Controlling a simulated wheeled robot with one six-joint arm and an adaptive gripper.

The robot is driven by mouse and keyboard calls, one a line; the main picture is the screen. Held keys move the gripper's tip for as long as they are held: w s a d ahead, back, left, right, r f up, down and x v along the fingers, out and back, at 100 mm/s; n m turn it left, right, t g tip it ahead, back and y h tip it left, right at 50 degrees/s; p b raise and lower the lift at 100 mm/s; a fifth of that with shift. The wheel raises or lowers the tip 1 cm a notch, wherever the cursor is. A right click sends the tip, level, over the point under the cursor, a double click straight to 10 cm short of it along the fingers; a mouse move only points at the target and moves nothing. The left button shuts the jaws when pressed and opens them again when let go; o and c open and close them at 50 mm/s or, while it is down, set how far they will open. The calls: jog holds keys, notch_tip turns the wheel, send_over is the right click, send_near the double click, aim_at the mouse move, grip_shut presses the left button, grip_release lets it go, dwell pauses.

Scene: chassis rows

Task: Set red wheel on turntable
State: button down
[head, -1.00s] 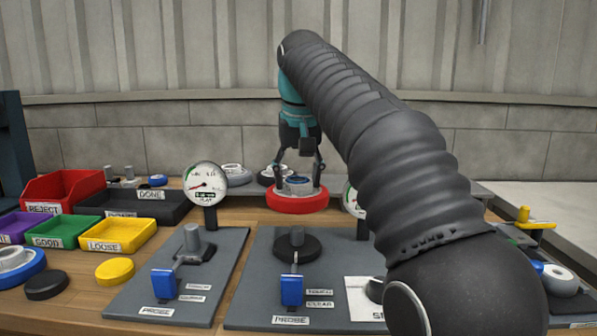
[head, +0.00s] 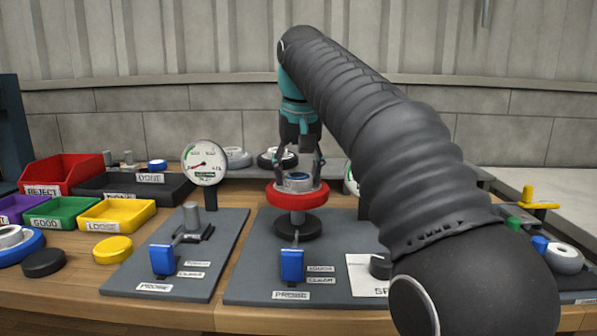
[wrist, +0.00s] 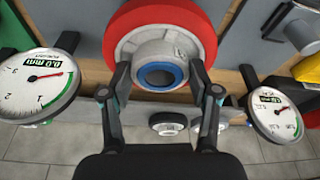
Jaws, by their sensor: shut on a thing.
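The red wheel (head: 297,200) has a pale hub with a blue ring in its centre. In the wrist view the wheel (wrist: 203,22) fills the top middle. My gripper (head: 299,176) is shut on the wheel's hub from above, one finger on each side. The dark turntable (head: 312,229) stands on the middle grey board. A short post rises from it just below the wheel in the head view. The wheel looks raised and level; whether it is exactly above the post or a little behind it I cannot tell. The wheel hides the turntable in the wrist view.
Dial gauges flank the wheel, the left one (head: 205,163) on a post. A blue probe block (head: 292,266) stands in front of the turntable. Red, green and yellow trays (head: 117,226) are at left. More wheels (head: 235,157) stand behind. My arm covers the right side.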

jog(key=shift+s+f+b, duration=0.1)
jog(key=shift+f+b, duration=0.35)
jog(key=shift+f, duration=0.75)
dwell(1.5)
jog(key=shift+f+b, duration=0.8)
jog(key=shift+f, duration=0.3)
jog(key=shift+f, duration=0.1)
jog(key=shift+c, duration=1)
grip_release()
jog(key=shift+v, duration=3.75)
